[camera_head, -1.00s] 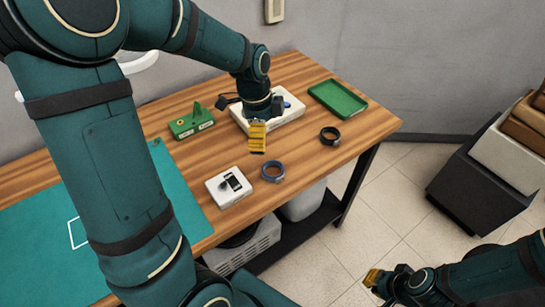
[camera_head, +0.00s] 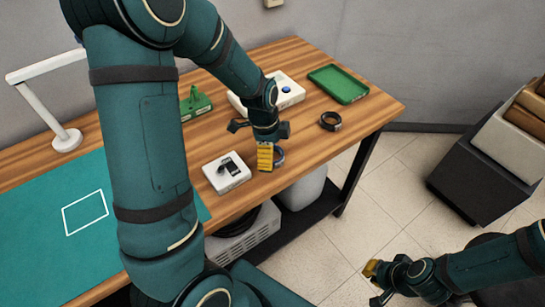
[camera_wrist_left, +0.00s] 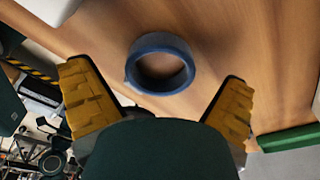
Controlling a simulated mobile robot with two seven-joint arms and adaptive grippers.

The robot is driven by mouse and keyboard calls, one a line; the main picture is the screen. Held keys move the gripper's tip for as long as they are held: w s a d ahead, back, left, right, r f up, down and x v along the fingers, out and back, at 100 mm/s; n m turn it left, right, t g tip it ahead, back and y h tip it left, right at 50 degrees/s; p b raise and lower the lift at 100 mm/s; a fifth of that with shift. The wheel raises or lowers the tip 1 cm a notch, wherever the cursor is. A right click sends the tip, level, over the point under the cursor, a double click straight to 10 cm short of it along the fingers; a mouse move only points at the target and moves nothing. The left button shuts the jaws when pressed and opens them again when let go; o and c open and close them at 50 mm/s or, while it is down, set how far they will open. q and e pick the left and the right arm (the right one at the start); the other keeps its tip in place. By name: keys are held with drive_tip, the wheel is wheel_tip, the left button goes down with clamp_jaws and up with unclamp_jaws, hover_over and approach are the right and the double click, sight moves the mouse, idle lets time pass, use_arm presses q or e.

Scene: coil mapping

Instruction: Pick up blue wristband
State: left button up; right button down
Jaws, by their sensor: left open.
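The blue wristband (camera_head: 280,157) lies on the wooden table near its front edge, partly hidden behind my left gripper in the head view. In the left wrist view the blue wristband (camera_wrist_left: 160,64) is a whole ring just beyond and between the fingertips. My left gripper (camera_head: 266,157) is at the wristband, open, with yellow pads; it also shows in the left wrist view (camera_wrist_left: 158,100). Nothing is between its fingers. My right gripper (camera_head: 374,283) is off the table at the lower right, over the floor; its opening is too small to tell.
A black wristband (camera_head: 330,121) lies to the right, and a green tray (camera_head: 338,84) behind it. A white box with a dark device (camera_head: 226,173) is left of the blue wristband. A white unit (camera_head: 290,92) and green block (camera_head: 197,105) stand behind. A teal mat (camera_head: 40,215) covers the left.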

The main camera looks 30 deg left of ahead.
use_arm(q)
drive_tip(key=shift+d+f, duration=0.1)
drive_tip(key=shift+f, duration=0.45)
drive_tip(key=c, duration=1)
drive_tip(key=shift+o, duration=0.2)
drive_tip(key=shift+r, duration=0.1)
